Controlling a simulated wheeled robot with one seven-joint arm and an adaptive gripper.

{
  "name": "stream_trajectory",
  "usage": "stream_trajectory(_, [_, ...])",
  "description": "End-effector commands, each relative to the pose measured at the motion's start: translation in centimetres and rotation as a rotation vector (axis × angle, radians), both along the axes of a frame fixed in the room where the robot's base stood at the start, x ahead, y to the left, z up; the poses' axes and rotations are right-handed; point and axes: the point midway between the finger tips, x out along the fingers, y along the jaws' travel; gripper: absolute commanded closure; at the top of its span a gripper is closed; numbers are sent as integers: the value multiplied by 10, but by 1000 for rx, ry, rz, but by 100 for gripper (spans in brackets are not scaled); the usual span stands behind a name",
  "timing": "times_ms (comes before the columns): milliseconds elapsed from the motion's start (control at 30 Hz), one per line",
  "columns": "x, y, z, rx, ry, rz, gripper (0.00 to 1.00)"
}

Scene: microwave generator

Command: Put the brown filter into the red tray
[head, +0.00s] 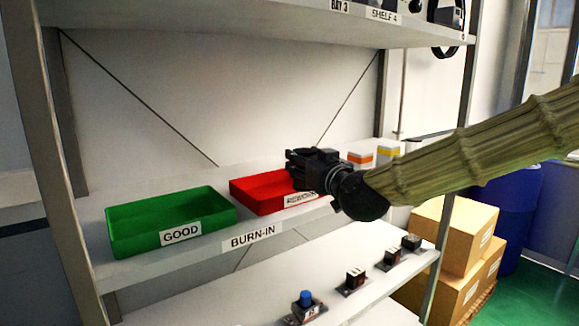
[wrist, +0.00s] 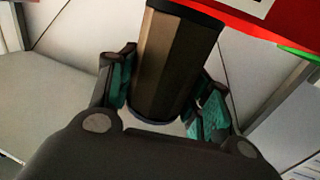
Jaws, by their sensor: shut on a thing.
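My gripper (head: 308,160) is at the right end of the red tray (head: 258,192), in front of or over it in the head view. In the wrist view my gripper (wrist: 166,92) has its teal-padded fingers on both sides of the brown filter (wrist: 168,62), a faceted brown body with dark ends, and is shut on it. The red tray (wrist: 285,18) shows along the top of the wrist view, close to the filter's dark end. I cannot tell whether they touch. The filter cannot be made out in the head view.
A green tray (head: 170,222) labelled GOOD stands left of the red tray on the same shelf (head: 200,252). Small white boxes (head: 388,150) with orange and yellow bands stand behind to the right. Several small parts sit on the lower shelf (head: 345,315). A shelf (head: 250,32) hangs above.

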Motion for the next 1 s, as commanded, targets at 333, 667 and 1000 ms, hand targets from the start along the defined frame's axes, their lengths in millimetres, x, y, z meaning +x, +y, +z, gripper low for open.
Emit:
stream_trajectory(333, [36,26,-2,0,-1,-1,76])
stream_trajectory(667, [50,36,-7,-1,2,-1,76])
stream_trajectory(1000, [49,35,-36,1,0,-1,76])
